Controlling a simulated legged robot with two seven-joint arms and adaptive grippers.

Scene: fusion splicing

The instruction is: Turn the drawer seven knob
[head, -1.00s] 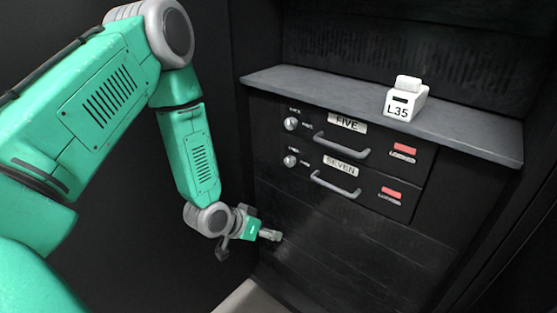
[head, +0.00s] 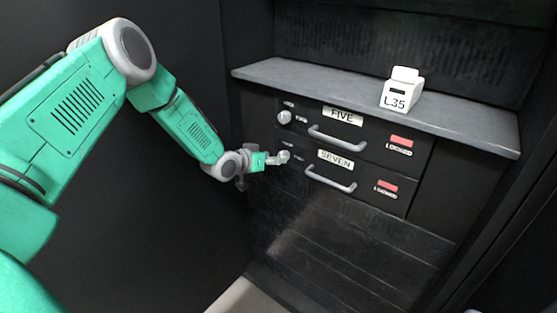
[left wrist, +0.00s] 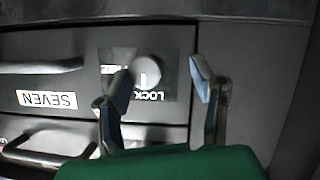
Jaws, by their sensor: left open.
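The drawer SEVEN (head: 372,188) is the lower of two dark drawers, with a grey handle (head: 331,181). Its round grey knob (left wrist: 147,72) shows in the left wrist view, where the picture is upside down, beside the word LOCK and the label SEVEN (left wrist: 46,99). My left gripper (head: 278,158) is at this knob in the head view and covers part of it. In the left wrist view the left gripper (left wrist: 158,74) is open, with the knob between its fingertips in the picture, nearer the left finger. I cannot tell whether a finger touches it. The right gripper is out of view.
The drawer FIVE (head: 372,140) is just above, with its own knob (head: 284,117) and handle. Both drawers carry a red marker that appears to read LOCKED. A white box (head: 400,90) marked L35 stands on the grey counter (head: 300,78). A dark side wall is left of the cabinet.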

